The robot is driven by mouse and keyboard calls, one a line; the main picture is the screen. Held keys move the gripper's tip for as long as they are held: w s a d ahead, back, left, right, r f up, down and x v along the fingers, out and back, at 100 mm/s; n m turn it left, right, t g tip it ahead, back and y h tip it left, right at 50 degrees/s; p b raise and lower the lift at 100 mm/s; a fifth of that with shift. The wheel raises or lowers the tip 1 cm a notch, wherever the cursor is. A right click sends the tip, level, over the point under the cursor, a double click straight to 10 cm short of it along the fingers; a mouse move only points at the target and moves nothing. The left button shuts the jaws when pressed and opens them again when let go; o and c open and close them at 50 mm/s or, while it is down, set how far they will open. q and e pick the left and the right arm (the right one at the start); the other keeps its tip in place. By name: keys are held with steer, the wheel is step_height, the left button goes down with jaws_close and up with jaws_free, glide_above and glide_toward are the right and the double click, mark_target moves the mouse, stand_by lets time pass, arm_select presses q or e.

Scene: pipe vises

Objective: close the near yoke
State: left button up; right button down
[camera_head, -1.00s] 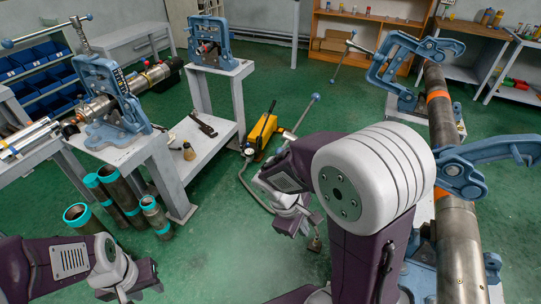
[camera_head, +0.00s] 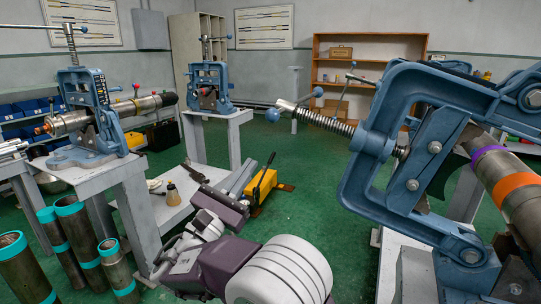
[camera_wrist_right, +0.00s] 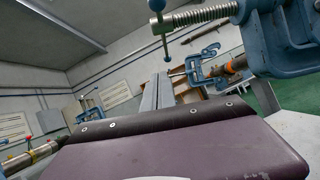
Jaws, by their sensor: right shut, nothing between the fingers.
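The near yoke (camera_head: 365,165) is a large blue frame at the right of the head view. It lies tipped over, its threaded screw (camera_head: 330,122) pointing left and nearly level, with a blue ball on the handle. The pipe (camera_head: 525,215), with orange and purple bands, runs beside it at the right. The yoke also shows at the top right of the wrist view (camera_wrist_right: 275,45). My right gripper (camera_head: 243,175) is shut and empty, left of the yoke and apart from it; its grey fingers show in the wrist view (camera_wrist_right: 158,90). My left gripper is out of view.
A far blue yoke (camera_wrist_right: 205,67) stands beyond in the wrist view. At the left are a bench vise (camera_head: 85,105) and several teal-ended pipes (camera_head: 72,225). A yellow pump (camera_head: 268,190) sits on the green floor. Open floor lies between the benches.

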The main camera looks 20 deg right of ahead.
steer(key=w+d+r+b, duration=0.2)
steer(key=w+d+r, duration=0.1)
steer(key=d+r, duration=0.4)
steer(key=shift+w+r+b, duration=0.2)
steer(key=shift+r+b, duration=0.2)
steer(key=shift+r, duration=0.5)
steer(key=shift+d, duration=0.15)
